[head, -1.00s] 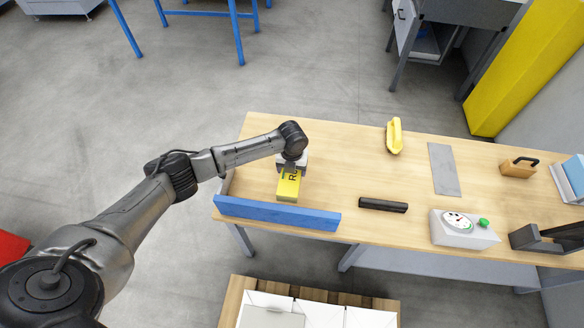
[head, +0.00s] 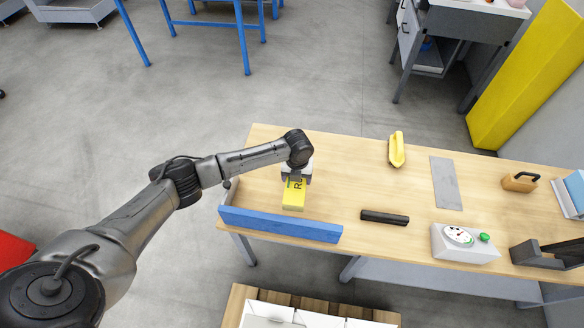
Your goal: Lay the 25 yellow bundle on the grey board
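A yellow bundle (head: 294,196) with dark lettering lies near the left end of the wooden table, just behind the blue bar. I cannot read a 25 on it. My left gripper (head: 295,177) is above the far end of the bundle, pointing down. Its fingers are hidden by the wrist and the bundle, so I cannot tell whether they grip it. The grey board (head: 446,183) lies flat and bare on the right half of the table. My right gripper is not in view.
A blue bar (head: 280,225) runs along the table's front left edge. A black bar (head: 384,217), a yellow handled tool (head: 396,149) and a white scale (head: 465,243) stand between or near bundle and board. A tan block with handle (head: 520,181) is at right.

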